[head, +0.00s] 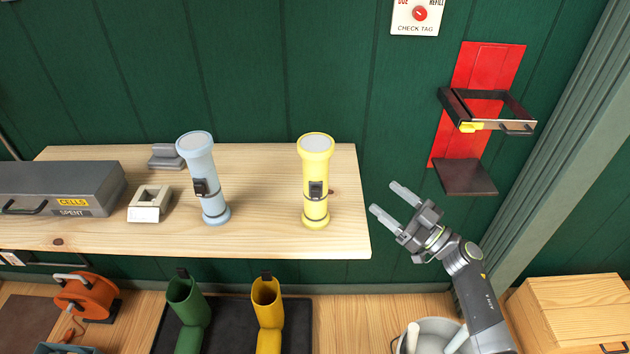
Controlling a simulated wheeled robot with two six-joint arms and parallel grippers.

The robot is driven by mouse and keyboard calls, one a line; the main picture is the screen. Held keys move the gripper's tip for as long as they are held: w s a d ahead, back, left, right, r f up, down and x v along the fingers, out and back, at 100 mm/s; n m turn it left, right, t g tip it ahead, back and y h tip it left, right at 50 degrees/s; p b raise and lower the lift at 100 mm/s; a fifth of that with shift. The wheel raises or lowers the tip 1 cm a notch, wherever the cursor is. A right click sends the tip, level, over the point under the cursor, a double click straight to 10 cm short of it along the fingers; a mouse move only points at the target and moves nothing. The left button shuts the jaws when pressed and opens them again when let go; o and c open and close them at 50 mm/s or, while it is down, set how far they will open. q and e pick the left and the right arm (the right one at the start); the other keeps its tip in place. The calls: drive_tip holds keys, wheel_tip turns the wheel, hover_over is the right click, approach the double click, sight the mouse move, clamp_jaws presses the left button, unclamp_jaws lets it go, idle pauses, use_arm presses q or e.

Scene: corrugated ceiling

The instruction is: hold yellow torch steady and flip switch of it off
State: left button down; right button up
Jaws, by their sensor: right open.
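The yellow torch (316,185) stands upright on the wooden shelf (262,215), lens end up, near the shelf's right end. Its dark switch (316,189) faces me on the middle of the barrel; I cannot tell its setting for sure. The lens looks pale, and I cannot tell if it is lit. My right gripper (387,200) is open and empty, to the right of the shelf's right end and apart from the torch. Its fingers point up and left. My left gripper is not in view.
A pale blue torch (206,180) stands left of the yellow one. Farther left are a small cream holder (150,203) and a grey cells box (60,190). A red wall panel with a bracket (483,62) is at right. Green (187,305) and yellow boots (267,305) stand below.

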sight(322, 210)
drive_tip(key=s+a+r+n+g, duration=0.1)
drive_tip(key=a+n+g, duration=0.1)
drive_tip(key=g, duration=0.2)
drive_tip(key=s+a+n+g+b, duration=0.1)
drive_tip(key=a+n+g, duration=0.1)
drive_tip(key=g, duration=0.3)
drive_tip(key=s+a+r+n+g, duration=0.1)
drive_tip(key=a+n+g, duration=0.1)
drive_tip(key=n+g, duration=0.1)
drive_tip(key=shift+s+a+r+g+b, duration=0.3)
drive_tip(key=shift+s+g+b, duration=0.1)
drive_tip(key=shift+g, duration=0.3)
drive_tip(key=a+b, duration=0.2)
drive_tip(key=a, duration=0.2)
drive_tip(key=shift+a+f+b, duration=0.35)
drive_tip(key=shift+b, duration=0.05)
drive_tip(key=shift+a+r+p, duration=0.25)
drive_tip(key=shift+a+p, duration=0.5)
drive_tip(key=shift+a, duration=0.35)
drive_tip(key=shift+a+f+p, duration=0.25)
drive_tip(key=shift+a+p, duration=0.05)
drive_tip(key=shift+a, duration=0.7)
